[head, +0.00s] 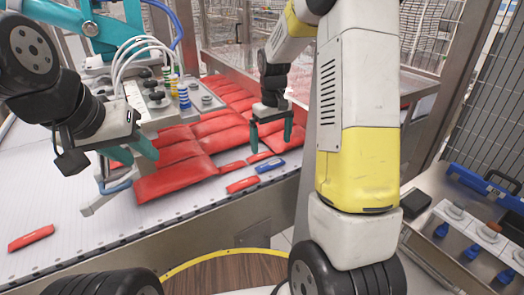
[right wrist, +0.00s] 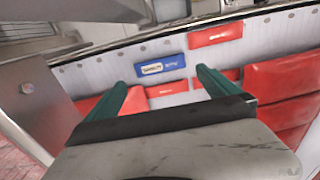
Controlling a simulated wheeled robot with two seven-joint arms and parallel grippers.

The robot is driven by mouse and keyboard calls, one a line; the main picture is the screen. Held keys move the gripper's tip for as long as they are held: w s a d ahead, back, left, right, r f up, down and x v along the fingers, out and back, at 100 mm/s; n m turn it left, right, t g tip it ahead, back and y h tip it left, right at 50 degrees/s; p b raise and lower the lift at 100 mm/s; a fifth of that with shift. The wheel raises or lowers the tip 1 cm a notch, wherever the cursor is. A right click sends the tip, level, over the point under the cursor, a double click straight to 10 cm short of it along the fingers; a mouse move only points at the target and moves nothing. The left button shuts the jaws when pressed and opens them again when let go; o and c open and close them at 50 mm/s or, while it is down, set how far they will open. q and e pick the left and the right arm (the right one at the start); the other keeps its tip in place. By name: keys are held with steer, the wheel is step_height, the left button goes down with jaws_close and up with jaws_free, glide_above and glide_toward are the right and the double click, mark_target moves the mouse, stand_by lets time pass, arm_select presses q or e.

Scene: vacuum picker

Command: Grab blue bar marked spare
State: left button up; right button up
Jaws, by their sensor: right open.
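A blue bar (head: 270,166) with a white label lies on the white conveyor surface near its front edge. It also shows in the right wrist view (right wrist: 174,72), where its lettering is too small to read surely. My right gripper (head: 271,141) is open and empty above and just behind the bar in the head view. In the right wrist view the bar lies beyond the teal fingertips (right wrist: 166,80), roughly between them, with no contact visible. My left gripper (head: 131,153) is over the belt at left, beside a hanging grey bracket; its opening is unclear.
Red bars (head: 242,184) lie close to the blue bar, and one (head: 31,238) lies alone at front left. Red packs (head: 178,178) cover the belt behind. A vacuum tool head (head: 170,105) hangs over them. A bench (head: 440,251) with blue-handled parts stands at right.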

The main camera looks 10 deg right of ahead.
mark_target(271, 164)
step_height(271, 164, down, 8)
steer(key=shift+f, duration=0.1)
stand_by(0.4)
steer(key=c, duration=1.2)
steer(key=shift+o, duration=0.2)
steer(key=shift+r, duration=0.2)
